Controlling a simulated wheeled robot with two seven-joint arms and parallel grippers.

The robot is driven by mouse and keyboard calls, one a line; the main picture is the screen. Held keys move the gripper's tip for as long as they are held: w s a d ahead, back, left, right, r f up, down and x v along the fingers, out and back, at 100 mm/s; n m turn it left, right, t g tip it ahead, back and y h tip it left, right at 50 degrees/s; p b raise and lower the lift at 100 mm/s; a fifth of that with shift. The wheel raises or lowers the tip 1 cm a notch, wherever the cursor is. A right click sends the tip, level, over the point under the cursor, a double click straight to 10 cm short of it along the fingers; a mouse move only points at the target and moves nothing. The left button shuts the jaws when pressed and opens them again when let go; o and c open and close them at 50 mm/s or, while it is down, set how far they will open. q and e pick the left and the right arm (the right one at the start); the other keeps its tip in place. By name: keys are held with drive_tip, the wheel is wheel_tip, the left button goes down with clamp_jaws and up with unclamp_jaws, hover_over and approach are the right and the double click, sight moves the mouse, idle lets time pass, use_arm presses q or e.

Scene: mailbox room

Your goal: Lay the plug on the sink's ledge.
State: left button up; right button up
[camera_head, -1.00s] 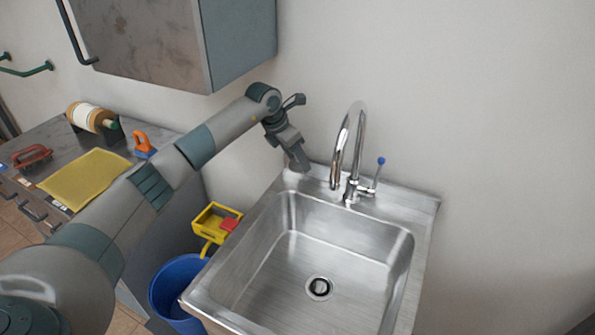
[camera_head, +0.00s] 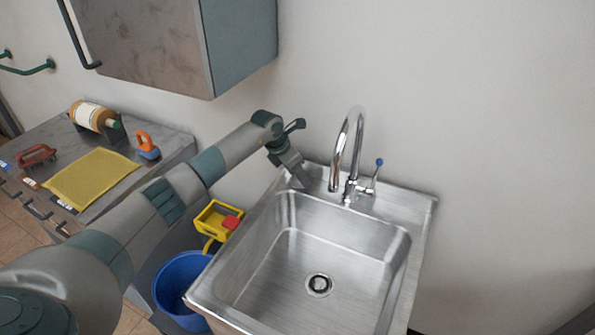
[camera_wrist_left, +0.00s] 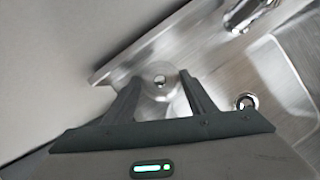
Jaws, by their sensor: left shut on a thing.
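The plug (camera_wrist_left: 160,80) shows in the left wrist view as a round, shiny metal disc with a small hole or knob at its middle. My left gripper (camera_wrist_left: 161,92) is shut on it, with one finger on each side. In the head view my left gripper (camera_head: 301,182) points down at the back left corner of the steel sink (camera_head: 265,270), over the back ledge (camera_head: 402,200), left of the tap. The plug is hidden there by the gripper. I cannot tell whether the plug touches the ledge. My right gripper is not in view.
The chrome tap (camera_head: 345,150) with a blue-tipped lever (camera_head: 376,172) stands on the ledge just right of the gripper. The basin is empty, with an open drain (camera_head: 319,285). A wall cabinet (camera_head: 180,45) hangs above. A blue bucket (camera_head: 178,278) stands left of the sink.

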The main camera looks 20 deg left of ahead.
use_arm(q)
drive_tip(key=shift+w+f, duration=0.15)
drive_tip(key=shift+w, duration=0.05)
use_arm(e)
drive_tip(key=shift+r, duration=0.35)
use_arm(q)
drive_tip(key=shift+f, duration=0.2)
drive_tip(key=o, duration=1)
drive_tip(key=shift+r, duration=0.1)
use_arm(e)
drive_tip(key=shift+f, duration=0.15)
use_arm(q)
drive_tip(key=shift+r, duration=0.1)
drive_tip(key=shift+r, duration=0.1)
